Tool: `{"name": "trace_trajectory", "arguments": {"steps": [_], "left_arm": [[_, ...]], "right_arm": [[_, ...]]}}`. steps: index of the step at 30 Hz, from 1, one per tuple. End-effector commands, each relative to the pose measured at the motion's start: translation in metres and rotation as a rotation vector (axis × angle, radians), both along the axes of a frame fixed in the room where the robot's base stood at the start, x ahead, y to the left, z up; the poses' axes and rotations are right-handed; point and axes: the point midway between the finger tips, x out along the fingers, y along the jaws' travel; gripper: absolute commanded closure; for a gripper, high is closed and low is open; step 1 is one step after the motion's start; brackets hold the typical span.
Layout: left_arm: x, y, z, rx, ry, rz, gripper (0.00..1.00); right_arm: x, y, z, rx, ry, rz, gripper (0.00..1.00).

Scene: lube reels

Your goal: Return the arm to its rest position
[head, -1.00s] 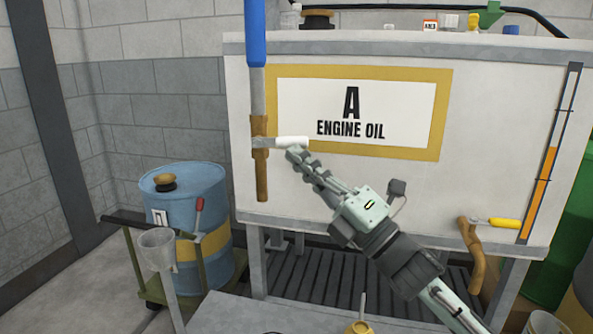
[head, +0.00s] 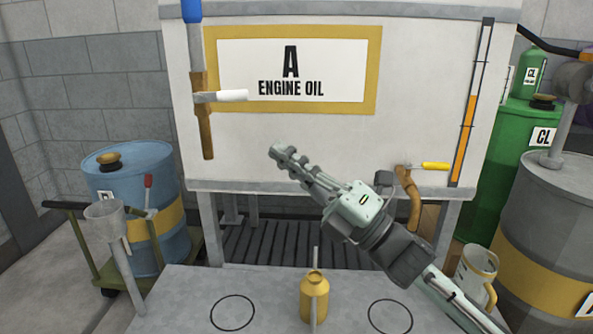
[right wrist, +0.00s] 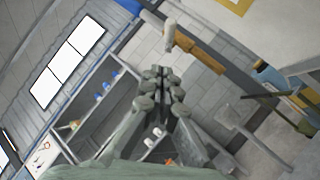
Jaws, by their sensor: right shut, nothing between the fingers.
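My right gripper (head: 276,152) is shut and empty, held in the air in front of the white tank (head: 270,160) labelled A ENGINE OIL. Its arm comes in from the lower right of the head view. The right wrist view shows its closed fingers (right wrist: 161,72) pointing up the picture. The brass valve (head: 203,115) with a white-gripped lever (head: 230,96) is up and left of the fingertips, apart from them. It also shows in the right wrist view (right wrist: 195,52). My left gripper is not in view.
A yellow oil can (head: 313,295) stands on the grey table (head: 180,300) between two drawn circles. A blue drum (head: 140,190) on a cart and a grey funnel (head: 107,222) are at left. A second valve (head: 408,190), a pale jug (head: 475,275) and drums are at right.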

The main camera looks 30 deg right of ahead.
Motion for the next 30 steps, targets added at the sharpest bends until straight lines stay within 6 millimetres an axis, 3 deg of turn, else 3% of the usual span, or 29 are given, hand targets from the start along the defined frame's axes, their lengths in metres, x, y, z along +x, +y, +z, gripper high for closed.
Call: {"name": "trace_trajectory", "arguments": {"steps": [10,14,16,20,23,26,30], "left_arm": [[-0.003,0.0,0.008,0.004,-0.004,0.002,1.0],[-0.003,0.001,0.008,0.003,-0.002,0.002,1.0],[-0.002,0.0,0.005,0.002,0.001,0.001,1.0],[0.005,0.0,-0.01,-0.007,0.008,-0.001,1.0],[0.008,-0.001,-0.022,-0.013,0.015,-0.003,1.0],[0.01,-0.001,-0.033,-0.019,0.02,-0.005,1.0],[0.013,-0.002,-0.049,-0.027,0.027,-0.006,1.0]], "right_arm": [[-0.014,-0.01,-0.007,0.001,0.0,-0.001,1.0],[-0.006,-0.017,-0.016,0.043,0.051,-0.021,1.0],[0.006,-0.029,-0.035,0.116,0.141,-0.058,1.0],[0.03,-0.063,-0.104,0.347,0.414,-0.177,1.0],[0.034,-0.085,-0.178,0.558,0.652,-0.291,1.0],[0.021,-0.097,-0.253,0.756,0.874,-0.412,1.0],[-0.022,-0.095,-0.352,1.007,1.157,-0.6,1.0]]}}
